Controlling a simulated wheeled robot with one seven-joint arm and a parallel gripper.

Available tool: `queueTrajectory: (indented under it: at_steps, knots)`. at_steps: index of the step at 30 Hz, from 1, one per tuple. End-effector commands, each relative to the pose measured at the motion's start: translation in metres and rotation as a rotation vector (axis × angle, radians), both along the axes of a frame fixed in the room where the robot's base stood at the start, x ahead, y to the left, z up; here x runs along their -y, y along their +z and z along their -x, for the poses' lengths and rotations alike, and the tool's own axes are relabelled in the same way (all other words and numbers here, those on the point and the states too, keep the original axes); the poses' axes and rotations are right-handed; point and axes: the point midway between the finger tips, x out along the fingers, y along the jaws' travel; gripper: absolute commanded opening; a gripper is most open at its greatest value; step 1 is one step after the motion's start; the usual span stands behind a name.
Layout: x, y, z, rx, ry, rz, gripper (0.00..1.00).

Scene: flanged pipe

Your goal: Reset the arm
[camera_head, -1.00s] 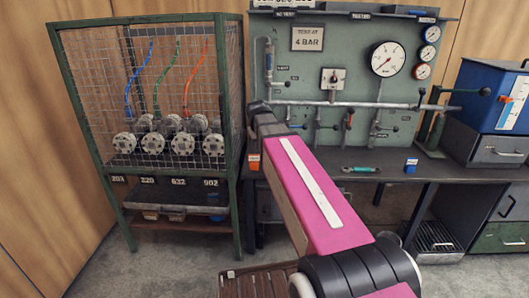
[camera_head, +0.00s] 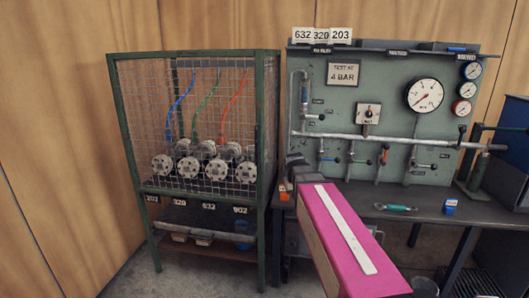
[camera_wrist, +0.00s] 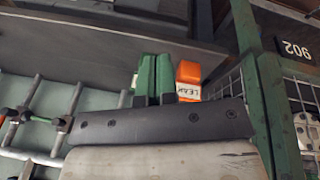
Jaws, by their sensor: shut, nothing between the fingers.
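My gripper (camera_wrist: 155,75) shows in the wrist view as two green fingers side by side, shut with nothing between them. Just beside them in that view is an orange and white block marked LEAK (camera_wrist: 188,80); I cannot tell whether they touch. An orange block (camera_head: 284,190) also shows in the head view at the bench's left end. My pink arm (camera_head: 337,235) reaches from the lower right toward the gap between cage and panel. It hides my gripper in the head view.
A green mesh cage (camera_head: 267,150) holding flanged pipes (camera_head: 187,167) stands left of the arm. Behind is a gauge panel (camera_head: 340,100) with a horizontal pipe. A teal tool (camera_head: 396,207) and a blue box (camera_head: 450,206) lie on the dark bench (camera_head: 425,213). The cage post is close in the wrist view.

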Motion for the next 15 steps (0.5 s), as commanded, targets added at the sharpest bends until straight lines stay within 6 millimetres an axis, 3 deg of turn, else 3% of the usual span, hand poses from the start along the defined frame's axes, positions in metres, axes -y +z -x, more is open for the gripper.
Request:
queueTrajectory:
  at_steps: [1,6,15]
  knots:
    - [0.002,-0.019,0.017,-0.023,-0.008,-0.013,0.0]
    - [0.005,-0.07,0.056,-0.084,-0.037,-0.062,0.0]
    - [0.008,-0.139,0.123,-0.178,-0.091,-0.138,0.0]
